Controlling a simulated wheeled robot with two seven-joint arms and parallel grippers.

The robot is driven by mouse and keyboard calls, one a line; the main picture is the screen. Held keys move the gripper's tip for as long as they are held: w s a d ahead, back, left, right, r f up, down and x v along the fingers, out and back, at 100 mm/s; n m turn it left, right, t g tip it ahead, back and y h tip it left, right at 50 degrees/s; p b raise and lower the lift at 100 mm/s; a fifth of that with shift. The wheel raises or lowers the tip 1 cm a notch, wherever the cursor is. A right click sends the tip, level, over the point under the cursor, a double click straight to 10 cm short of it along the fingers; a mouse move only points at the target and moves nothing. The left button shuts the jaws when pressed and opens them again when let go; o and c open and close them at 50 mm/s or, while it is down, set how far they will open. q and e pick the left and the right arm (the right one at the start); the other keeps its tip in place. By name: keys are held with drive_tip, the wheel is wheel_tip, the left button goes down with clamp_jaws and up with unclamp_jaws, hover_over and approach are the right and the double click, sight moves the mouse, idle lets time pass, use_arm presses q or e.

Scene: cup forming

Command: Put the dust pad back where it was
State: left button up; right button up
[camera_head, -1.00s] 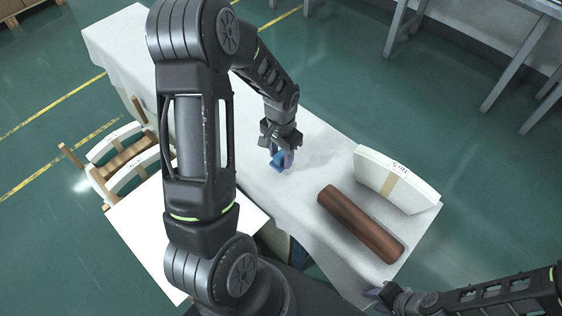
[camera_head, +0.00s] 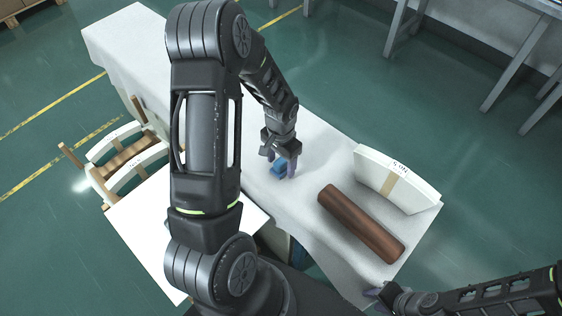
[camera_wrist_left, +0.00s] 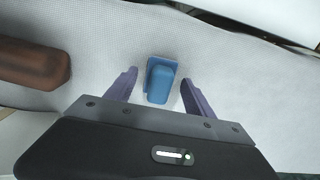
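The dust pad is a small blue block with a raised handle. It lies on the white table in the head view (camera_head: 280,169) and in the left wrist view (camera_wrist_left: 161,80). My left gripper (camera_head: 286,172) is open right above it. In the left wrist view the two purple fingertips (camera_wrist_left: 158,86) stand apart, one on each side of the pad, with a gap to it on both sides. My right gripper (camera_head: 374,297) shows only partly at the table's front right edge; its opening is not clear.
A brown cylinder (camera_head: 360,223) lies on the white table (camera_head: 320,265) right of the pad. A white stack of curved sheets with a tan band (camera_head: 400,180) stands behind it. Wooden racks with white curved pieces (camera_head: 130,160) and a white panel (camera_head: 150,235) are at left.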

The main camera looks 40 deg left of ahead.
sight(281, 161)
use_arm(q)
wheel_tip(281, 161, up, 12)
drive_tip(key=shift+r, duration=0.15)
idle(0.6)
